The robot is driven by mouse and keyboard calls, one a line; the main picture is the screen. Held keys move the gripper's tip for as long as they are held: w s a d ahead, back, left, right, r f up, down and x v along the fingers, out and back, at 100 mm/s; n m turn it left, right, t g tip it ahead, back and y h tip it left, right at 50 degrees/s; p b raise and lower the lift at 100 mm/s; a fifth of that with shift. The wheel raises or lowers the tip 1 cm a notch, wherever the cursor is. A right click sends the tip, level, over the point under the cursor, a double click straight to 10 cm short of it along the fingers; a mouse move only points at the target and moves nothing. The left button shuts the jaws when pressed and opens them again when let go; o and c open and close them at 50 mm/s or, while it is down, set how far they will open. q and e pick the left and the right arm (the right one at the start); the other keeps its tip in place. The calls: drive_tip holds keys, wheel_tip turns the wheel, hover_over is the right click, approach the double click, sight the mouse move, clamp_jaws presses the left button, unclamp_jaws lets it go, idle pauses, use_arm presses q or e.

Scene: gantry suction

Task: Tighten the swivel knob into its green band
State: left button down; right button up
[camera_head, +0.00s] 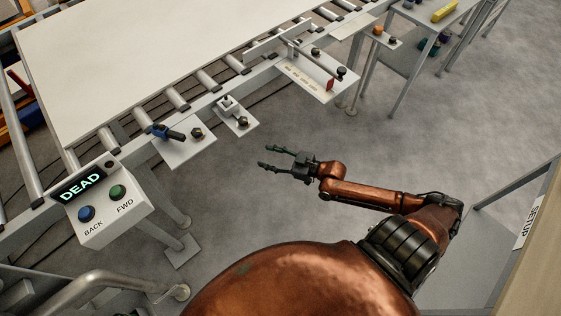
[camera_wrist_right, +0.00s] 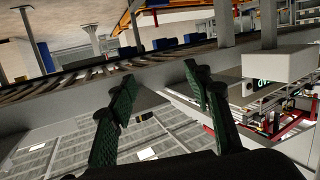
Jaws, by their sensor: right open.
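My right gripper (camera_head: 264,157) is open and empty over the bare floor, pointing left toward the conveyor's side. Its two green-padded fingers stand apart in the right wrist view (camera_wrist_right: 158,78). Several dark knobs show on plates along the conveyor: one (camera_head: 197,132) beside a blue-and-black lever, one (camera_head: 243,121) on a small bracket plate, and one (camera_head: 341,72) on a plate with a scale. I cannot tell which is the swivel knob, and no green band can be made out. The gripper is apart from all of them. My left gripper is not in view.
A large pale panel (camera_head: 140,50) lies on the roller conveyor. A control box (camera_head: 104,212) at the left reads DEAD, with blue BACK and green FWD buttons. A SETUP board (camera_head: 528,222) stands at right. Floor around my right gripper is clear.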

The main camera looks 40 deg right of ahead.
drive_tip(key=s+d+f+h, duration=0.1)
drive_tip(key=d+f, duration=0.2)
drive_tip(key=f, duration=0.2)
drive_tip(key=shift+d+m+h+p, duration=0.3)
drive_tip(key=shift+m, duration=0.1)
